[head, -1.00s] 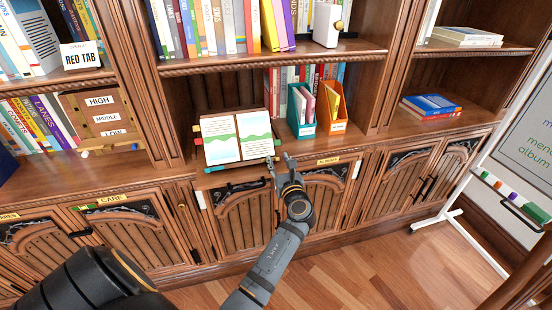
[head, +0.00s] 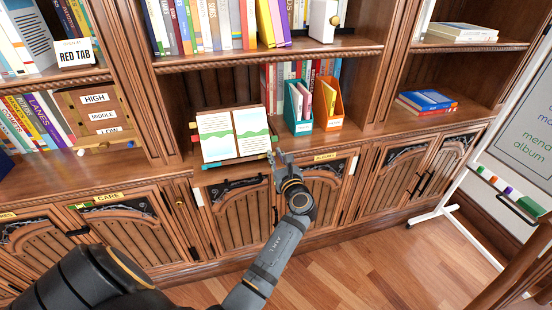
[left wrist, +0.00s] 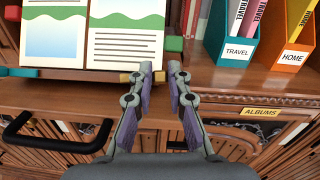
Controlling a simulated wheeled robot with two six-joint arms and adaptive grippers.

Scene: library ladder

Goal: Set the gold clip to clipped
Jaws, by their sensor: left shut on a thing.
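The gold clip (left wrist: 130,77) shows in the left wrist view at the lower right edge of the open book (left wrist: 125,38), partly hidden behind a finger. The book stands on the shelf and also shows in the head view (head: 233,134). My left gripper (left wrist: 159,72) has its fingers close together at the clip, with a narrow gap between the tips. It also shows in the head view (head: 281,156), just right of the book's lower corner. The clip's exact position between the fingers is partly hidden. My right gripper is not in view.
A green tab (left wrist: 174,44) sits at the book's right edge. A teal file box (left wrist: 231,36) and an orange file box (left wrist: 291,42) stand to the right. A black handle (left wrist: 55,140) and the ALBUMS label (left wrist: 260,112) are below the shelf edge.

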